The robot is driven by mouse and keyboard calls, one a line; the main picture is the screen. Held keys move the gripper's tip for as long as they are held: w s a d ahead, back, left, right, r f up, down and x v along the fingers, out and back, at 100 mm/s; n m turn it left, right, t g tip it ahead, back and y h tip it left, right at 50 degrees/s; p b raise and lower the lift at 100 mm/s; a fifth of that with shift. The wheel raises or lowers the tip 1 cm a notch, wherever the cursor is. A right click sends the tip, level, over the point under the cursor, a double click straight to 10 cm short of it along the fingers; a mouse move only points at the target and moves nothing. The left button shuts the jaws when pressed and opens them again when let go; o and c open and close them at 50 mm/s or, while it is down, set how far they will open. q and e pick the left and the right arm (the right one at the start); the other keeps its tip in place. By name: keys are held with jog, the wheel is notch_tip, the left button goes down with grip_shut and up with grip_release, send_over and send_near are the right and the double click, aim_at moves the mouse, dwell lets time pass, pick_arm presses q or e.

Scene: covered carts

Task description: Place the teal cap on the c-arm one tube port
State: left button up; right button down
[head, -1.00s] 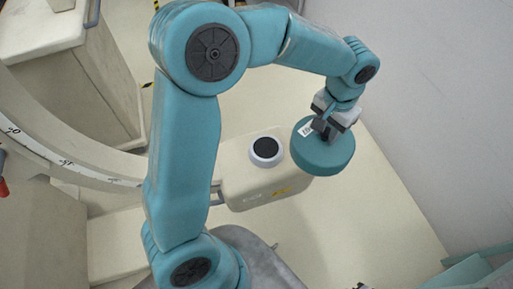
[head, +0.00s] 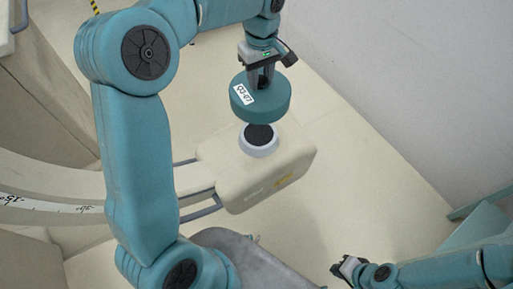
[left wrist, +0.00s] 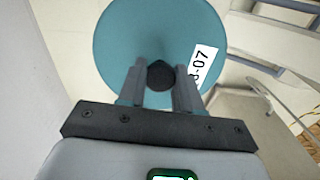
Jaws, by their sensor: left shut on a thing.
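The teal cap (head: 262,103) is a thick round disc with a white label and a dark knob on top. My left gripper (head: 262,80) is shut on its knob and holds it from above. In the left wrist view the cap (left wrist: 120,45) fills the top middle, with the fingers (left wrist: 160,78) on either side of the dark knob. The tube port (head: 258,138) is a white ring with a dark top on the cream c-arm housing (head: 290,165). In the head view the cap appears just above the port, apart from it. My right gripper (head: 346,268) is at the bottom; its jaws are too small to read.
The curved c-arm (head: 60,205) with scale marks runs in from the left and joins the housing. Grey handles (head: 200,210) stick out beside the housing. A white wall (head: 400,80) stands at the right. The floor right of the housing is clear.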

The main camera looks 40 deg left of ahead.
pick_arm(q)
jog(key=shift+a+f+n, duration=0.25)
jog(key=shift+f+n, duration=0.15)
jog(key=shift+f, duration=0.2)
notch_tip(320, 180, down, 19)
jog(key=shift+w+f+b, duration=0.15)
jog(key=shift+b, duration=0.65)
jog(key=shift+d, duration=0.1)
pick_arm(e)
jog(key=shift+w+d+f, duration=0.1)
jog(key=shift+d+f, duration=0.05)
jog(key=shift+f, duration=0.45)
jog(key=shift+d+f, duration=0.1)
jog(key=shift+f, duration=0.5)
pick_arm(q)
jog(key=o, duration=1.1)
jog(key=shift+f, duration=0.1)
pick_arm(e)
jog(key=shift+f, duration=0.15)
